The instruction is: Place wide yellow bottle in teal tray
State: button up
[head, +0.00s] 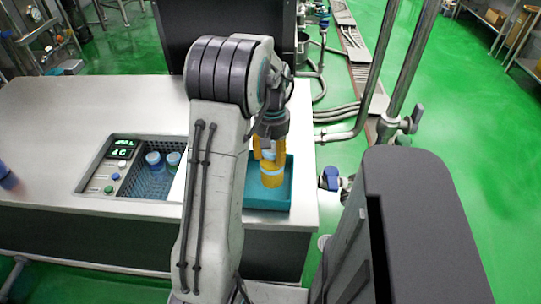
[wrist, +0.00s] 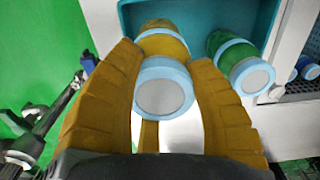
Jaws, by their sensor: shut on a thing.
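The wide yellow bottle (head: 272,178) has a pale blue band and is in my gripper, over the teal tray (head: 283,200) in the head view. In the wrist view the yellow bottle (wrist: 163,45) stands between the two yellow fingers, its pale blue and grey cap facing the camera. My gripper (head: 266,152) is shut on it; the fingers also show in the wrist view (wrist: 163,62). The teal tray (wrist: 215,14) lies beyond the bottle there. I cannot tell whether the bottle touches the tray floor.
A green bottle (wrist: 218,45) with a pale blue cap stands close to the right of the yellow one, at the tray. A dark blue crate (head: 150,184) with small bottles sits left of my arm. A control panel (head: 115,165) adjoins it. The counter's left part is mostly clear.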

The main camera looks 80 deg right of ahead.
jog(key=d+f+p, duration=0.2)
jog(key=d+f, duration=0.2)
jog(key=f, duration=0.2)
jog(key=shift+w+f+p, duration=0.15)
jog(key=shift+w+p, duration=0.2)
jog(key=shift+f, duration=0.1)
jog(key=o, duration=1.2)
jog(key=shift+a, duration=0.1)
